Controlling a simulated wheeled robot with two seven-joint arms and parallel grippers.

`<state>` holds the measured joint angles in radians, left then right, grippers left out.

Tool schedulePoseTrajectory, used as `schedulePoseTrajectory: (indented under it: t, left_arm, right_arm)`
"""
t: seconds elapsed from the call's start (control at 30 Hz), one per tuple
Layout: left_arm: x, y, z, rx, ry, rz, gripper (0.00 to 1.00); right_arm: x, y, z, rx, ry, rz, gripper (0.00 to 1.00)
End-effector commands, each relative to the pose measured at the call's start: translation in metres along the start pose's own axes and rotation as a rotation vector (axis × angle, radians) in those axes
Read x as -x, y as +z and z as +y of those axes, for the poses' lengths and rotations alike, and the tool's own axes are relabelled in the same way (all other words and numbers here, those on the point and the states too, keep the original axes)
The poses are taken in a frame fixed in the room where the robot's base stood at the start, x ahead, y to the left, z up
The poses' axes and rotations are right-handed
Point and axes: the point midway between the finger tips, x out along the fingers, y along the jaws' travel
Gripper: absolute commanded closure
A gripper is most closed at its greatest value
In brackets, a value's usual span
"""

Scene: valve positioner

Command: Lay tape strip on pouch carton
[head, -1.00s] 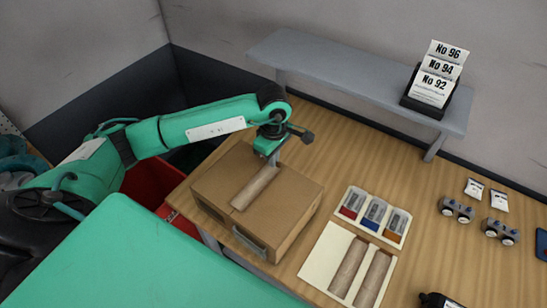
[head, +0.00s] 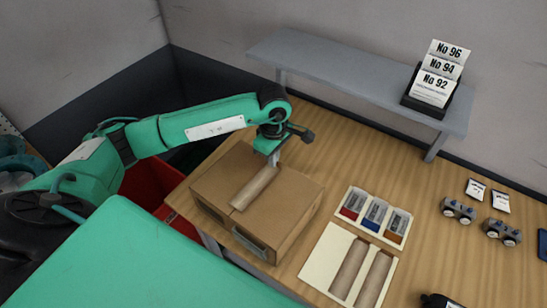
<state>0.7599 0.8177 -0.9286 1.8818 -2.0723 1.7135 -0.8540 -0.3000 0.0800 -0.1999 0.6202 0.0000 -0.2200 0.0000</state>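A brown pouch carton (head: 215,190) stands closed on the left part of the table, with a handle on its front side. One tan tape strip (head: 254,188) lies along the middle of its top, running from near the front edge toward the back. My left gripper (head: 273,160) is at the far end of this strip, pointing down over the carton's back edge. Its fingertips are small here, and I cannot tell whether they are apart or touch the strip. Two more tape strips (head: 349,267) lie on a cream board on the table. My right gripper is not in view.
A cream tray (head: 374,216) with red, blue and orange compartments lies right of the carton. A grey shelf (head: 360,76) with a card holder (head: 431,88) runs along the back. Small grey fittings (head: 458,210) stand at right. A red bin (head: 150,185) is left of the table.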

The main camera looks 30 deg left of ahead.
Motion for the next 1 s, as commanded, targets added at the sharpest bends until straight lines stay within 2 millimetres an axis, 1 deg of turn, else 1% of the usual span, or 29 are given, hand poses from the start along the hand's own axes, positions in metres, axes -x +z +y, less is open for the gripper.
schedulePoseTrajectory:
  t: [0.5, 0.8, 0.83, 0.93, 0.97, 1.0]
  left_arm:
    - [-0.005, 0.0, 0.0, 0.0, -0.001, -0.001, 1.0]
    - [-0.004, 0.0, 0.0, 0.0, -0.001, -0.001, 1.0]
    - [-0.004, 0.0, 0.0, 0.0, -0.001, -0.001, 0.97]
    - [-0.004, 0.0, 0.0, 0.0, -0.001, -0.001, 0.77]
    - [-0.004, 0.0, 0.0, 0.0, 0.0, -0.001, 0.73]
    - [-0.004, 0.0, 0.0, 0.0, 0.0, -0.001, 0.73]
  right_arm:
    - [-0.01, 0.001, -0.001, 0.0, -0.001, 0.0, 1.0]
    - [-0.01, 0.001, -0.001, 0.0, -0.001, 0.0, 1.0]
    - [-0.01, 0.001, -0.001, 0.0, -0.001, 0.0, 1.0]
    - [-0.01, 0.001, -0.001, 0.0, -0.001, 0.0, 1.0]
    - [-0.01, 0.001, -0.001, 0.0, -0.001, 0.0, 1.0]
    - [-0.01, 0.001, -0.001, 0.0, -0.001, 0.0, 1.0]
